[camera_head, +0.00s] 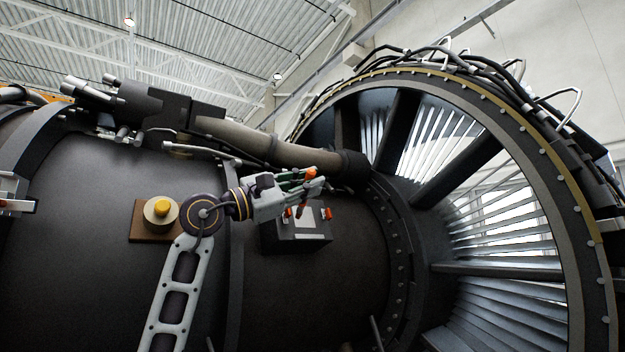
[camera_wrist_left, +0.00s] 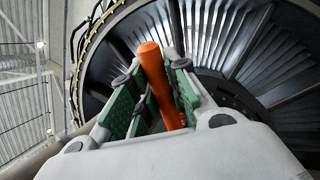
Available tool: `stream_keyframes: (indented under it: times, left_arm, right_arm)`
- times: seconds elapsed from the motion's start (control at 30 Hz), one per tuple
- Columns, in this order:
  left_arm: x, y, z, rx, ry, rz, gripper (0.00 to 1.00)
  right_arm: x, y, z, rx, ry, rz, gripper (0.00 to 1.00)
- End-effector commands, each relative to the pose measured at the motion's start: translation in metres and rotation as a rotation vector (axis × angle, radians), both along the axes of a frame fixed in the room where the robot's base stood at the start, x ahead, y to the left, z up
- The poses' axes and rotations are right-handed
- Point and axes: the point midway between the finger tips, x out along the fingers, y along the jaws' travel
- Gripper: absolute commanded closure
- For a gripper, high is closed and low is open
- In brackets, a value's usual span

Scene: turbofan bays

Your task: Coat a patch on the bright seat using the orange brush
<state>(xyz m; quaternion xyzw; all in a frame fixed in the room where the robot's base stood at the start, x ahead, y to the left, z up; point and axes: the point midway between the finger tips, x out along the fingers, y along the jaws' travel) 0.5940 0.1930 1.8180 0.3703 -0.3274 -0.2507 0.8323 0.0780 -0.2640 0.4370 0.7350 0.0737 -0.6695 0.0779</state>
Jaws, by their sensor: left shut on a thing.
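My left gripper (camera_head: 308,182) is shut on the orange brush (camera_head: 309,174). In the left wrist view the brush (camera_wrist_left: 160,85) shows as an orange handle between the green-padded fingers; its bristles cannot be made out. The bright seat (camera_head: 305,218) is a pale patch on a dark box-like mount (camera_head: 298,242) on the engine casing, with small orange parts at its sides. In the head view the gripper is just above the seat and overlaps its upper edge. I cannot tell whether the brush touches it. My right gripper is not in view.
A yellow-topped round pot (camera_head: 161,209) stands on a brown block (camera_head: 143,234) to the left, close to my left arm. A thick pipe (camera_head: 265,146) runs above the gripper. The fan ring (camera_head: 592,240) with its vanes fills the right side. The dark casing below the mount is mostly bare.

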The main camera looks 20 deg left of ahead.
Motion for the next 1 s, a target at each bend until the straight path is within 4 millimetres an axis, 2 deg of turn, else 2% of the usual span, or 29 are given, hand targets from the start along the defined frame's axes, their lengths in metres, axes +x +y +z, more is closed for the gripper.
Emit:
stream_keyframes:
  times: [0.3, 1.0]
  left_arm:
    - [0.0073, 0.0096, -0.0046, 0.000, -0.001, 0.001, 1.00]
    - [0.0078, 0.0105, -0.0050, 0.000, -0.001, 0.001, 1.00]
  right_arm:
    - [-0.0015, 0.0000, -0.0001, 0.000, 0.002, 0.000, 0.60]
    - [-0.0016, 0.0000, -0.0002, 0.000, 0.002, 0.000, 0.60]
